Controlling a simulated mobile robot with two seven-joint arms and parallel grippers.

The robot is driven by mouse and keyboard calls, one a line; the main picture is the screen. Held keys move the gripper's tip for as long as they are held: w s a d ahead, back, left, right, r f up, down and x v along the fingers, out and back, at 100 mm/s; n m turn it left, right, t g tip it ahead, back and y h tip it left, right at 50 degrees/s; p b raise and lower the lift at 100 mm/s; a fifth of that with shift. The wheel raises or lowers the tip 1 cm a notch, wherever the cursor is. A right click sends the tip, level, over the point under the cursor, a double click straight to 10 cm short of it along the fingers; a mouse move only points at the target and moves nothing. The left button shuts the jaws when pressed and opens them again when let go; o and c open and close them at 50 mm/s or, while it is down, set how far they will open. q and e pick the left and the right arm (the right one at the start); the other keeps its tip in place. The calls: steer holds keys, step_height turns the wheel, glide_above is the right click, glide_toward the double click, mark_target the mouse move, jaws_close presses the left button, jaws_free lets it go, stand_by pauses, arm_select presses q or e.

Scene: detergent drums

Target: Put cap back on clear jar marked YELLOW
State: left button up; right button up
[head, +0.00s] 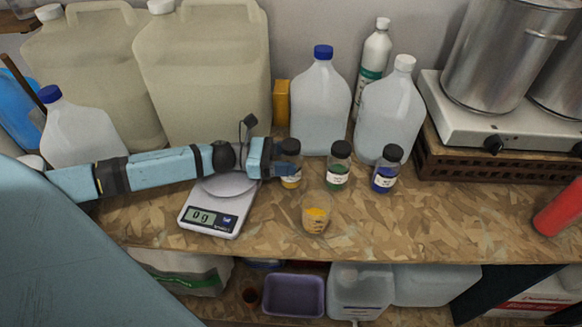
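My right gripper is not in view.
Green (337,176) and blue (384,180) capped jars stand close to the right. The scale (210,220) reads 0 g under my arm. Large jugs (320,105) line the back.

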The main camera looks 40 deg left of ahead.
arm_select(q)
steer(key=shift+c, duration=1.2)
steer(key=shift+r, duration=0.15)
step_height(320, 180, up, 20)
steer(key=b, duration=0.2)
steer(key=o, duration=0.4)
steer(key=c, duration=0.7)
steer(key=shift+c, duration=0.2)
